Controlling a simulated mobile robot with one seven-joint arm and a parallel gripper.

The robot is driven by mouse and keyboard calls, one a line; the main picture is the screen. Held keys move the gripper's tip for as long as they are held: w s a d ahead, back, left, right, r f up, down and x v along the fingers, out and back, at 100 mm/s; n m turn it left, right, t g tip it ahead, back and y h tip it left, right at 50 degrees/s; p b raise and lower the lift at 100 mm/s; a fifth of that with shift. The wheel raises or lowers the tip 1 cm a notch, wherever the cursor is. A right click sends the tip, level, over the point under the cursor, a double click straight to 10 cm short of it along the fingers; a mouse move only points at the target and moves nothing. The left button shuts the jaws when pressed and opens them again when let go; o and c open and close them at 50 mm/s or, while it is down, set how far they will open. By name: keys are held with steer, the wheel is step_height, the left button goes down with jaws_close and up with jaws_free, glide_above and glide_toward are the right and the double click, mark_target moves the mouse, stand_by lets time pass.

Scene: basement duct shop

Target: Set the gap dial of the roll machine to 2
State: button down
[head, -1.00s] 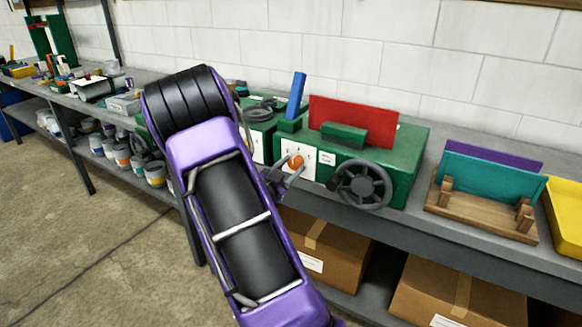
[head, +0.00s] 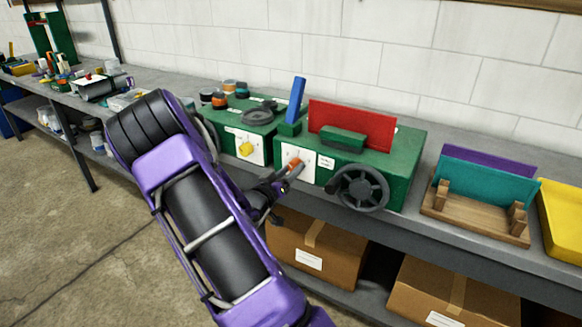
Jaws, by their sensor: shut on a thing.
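A green machine (head: 400,160) with a red sheet (head: 352,127) standing in its top has a white scale plate (head: 308,156) on its front. An orange dial (head: 296,164) sits on that plate. My gripper (head: 290,173) is at the dial and is shut on it. The gripper covers part of the dial, and its pointer and most of the scale marks cannot be read. To the left is a second green machine (head: 225,132) with a yellow knob (head: 246,149) on a white plate. The pictures do not clearly show which machine is the roll machine.
A dark handwheel (head: 361,187) sticks out just right of the dial. A wooden rack (head: 475,215) with teal and purple sheets and a yellow bin (head: 565,220) stand at right. Cardboard boxes (head: 318,250) are below the bench.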

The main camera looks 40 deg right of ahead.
steer(key=shift+n+p, duration=0.3)
steer(key=shift+n, duration=0.5)
steer(key=shift+c, duration=1.7)
jaws_free()
steer(key=shift+a, duration=0.15)
steer(key=v, duration=1.7)
steer(key=shift+s, duration=0.1)
